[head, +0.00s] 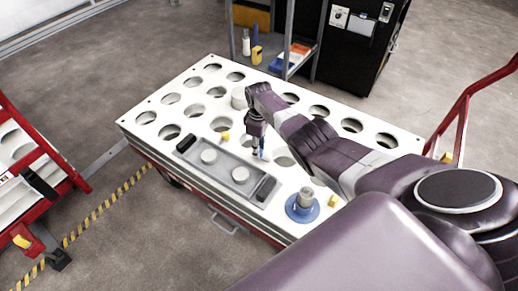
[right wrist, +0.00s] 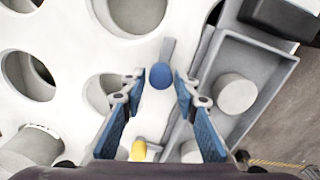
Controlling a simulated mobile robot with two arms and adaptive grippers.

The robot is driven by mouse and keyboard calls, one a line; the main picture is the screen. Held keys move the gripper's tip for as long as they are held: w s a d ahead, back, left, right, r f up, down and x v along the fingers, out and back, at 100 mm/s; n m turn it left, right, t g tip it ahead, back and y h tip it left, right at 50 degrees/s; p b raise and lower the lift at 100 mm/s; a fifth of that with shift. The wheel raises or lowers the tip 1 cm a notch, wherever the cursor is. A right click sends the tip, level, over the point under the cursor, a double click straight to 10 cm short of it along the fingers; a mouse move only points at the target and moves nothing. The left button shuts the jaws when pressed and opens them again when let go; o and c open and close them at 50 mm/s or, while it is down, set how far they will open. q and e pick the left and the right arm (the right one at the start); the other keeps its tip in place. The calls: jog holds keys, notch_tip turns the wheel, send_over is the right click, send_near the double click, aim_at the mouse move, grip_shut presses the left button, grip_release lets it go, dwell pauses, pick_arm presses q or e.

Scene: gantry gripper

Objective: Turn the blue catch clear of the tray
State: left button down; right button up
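The grey tray (head: 225,165) lies on the white perforated table, with a black handle at each end and two pale round pieces in it. The blue catch (right wrist: 161,76) shows in the right wrist view as a round blue knob with a short grey lever. The lever points up in that picture, beside the tray's rim (right wrist: 262,68), and appears apart from it. My right gripper (head: 257,156) is over the tray's long side. In the wrist view its fingers (right wrist: 158,88) are spread, with the blue knob between the tips. Contact cannot be told. My left gripper is out of view.
A yellow catch (right wrist: 138,150) sits further along the same side of the tray. A blue disc with a metal cylinder (head: 304,203) stands at the table's near right. Round holes fill the white table (head: 180,112). Red frames stand left and right.

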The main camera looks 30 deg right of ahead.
jog(key=shift+o, duration=0.9)
notch_tip(320, 180, up, 12)
dwell(0.5)
